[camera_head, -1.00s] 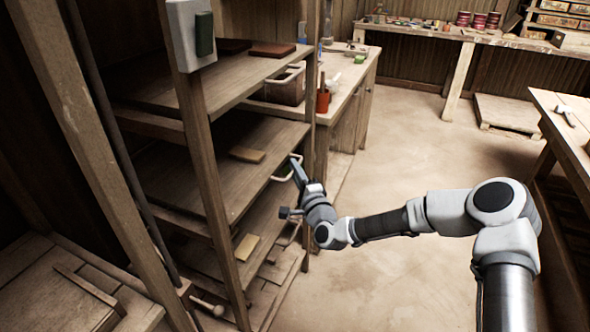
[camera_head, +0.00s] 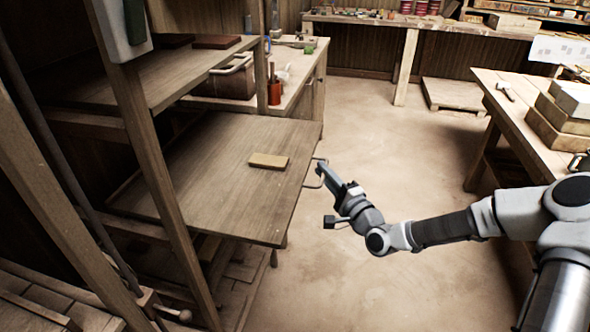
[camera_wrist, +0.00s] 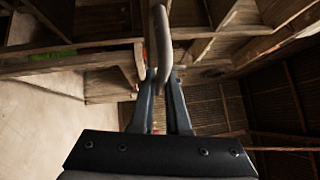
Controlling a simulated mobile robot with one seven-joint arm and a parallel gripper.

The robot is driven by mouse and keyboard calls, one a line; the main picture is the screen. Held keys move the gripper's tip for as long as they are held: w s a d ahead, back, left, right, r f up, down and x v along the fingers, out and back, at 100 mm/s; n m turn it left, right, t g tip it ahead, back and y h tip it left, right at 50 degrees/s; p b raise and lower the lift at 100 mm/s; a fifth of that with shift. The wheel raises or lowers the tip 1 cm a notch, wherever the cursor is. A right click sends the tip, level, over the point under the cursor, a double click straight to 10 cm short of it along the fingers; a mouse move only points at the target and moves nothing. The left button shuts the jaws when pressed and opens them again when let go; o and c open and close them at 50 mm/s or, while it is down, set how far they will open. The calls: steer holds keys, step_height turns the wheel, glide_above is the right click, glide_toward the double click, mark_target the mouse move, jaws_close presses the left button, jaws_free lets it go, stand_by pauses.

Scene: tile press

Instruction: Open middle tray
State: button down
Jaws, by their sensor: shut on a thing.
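The middle tray (camera_head: 225,190) is a flat wooden shelf that sticks out of the rack to the right, with a tan tile (camera_head: 268,160) lying on it. Its pale looped handle (camera_head: 314,174) is on its right edge. My gripper (camera_head: 321,172) is at this handle. In the wrist view the handle (camera_wrist: 161,40) runs between the two fingertips of my gripper (camera_wrist: 160,75), which are shut on it. The exact contact point is small in the head view.
The upper tray (camera_head: 165,80) holds a red-brown tile (camera_head: 216,42) and has its own handle (camera_head: 232,64). Rack posts (camera_head: 150,150) stand at the left. A workbench (camera_head: 525,115) with stacked blocks is at the right. The floor (camera_head: 400,140) between is clear.

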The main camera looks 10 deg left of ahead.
steer(key=d, duration=0.8)
steer(key=shift+s, duration=0.35)
steer(key=shift+d, duration=0.1)
steer(key=c, duration=0.9)
jaws_free()
steer(key=p+v, duration=0.2)
steer(key=v, duration=1.5)
steer(key=shift+s+d, duration=0.1)
steer(key=shift+s, duration=0.05)
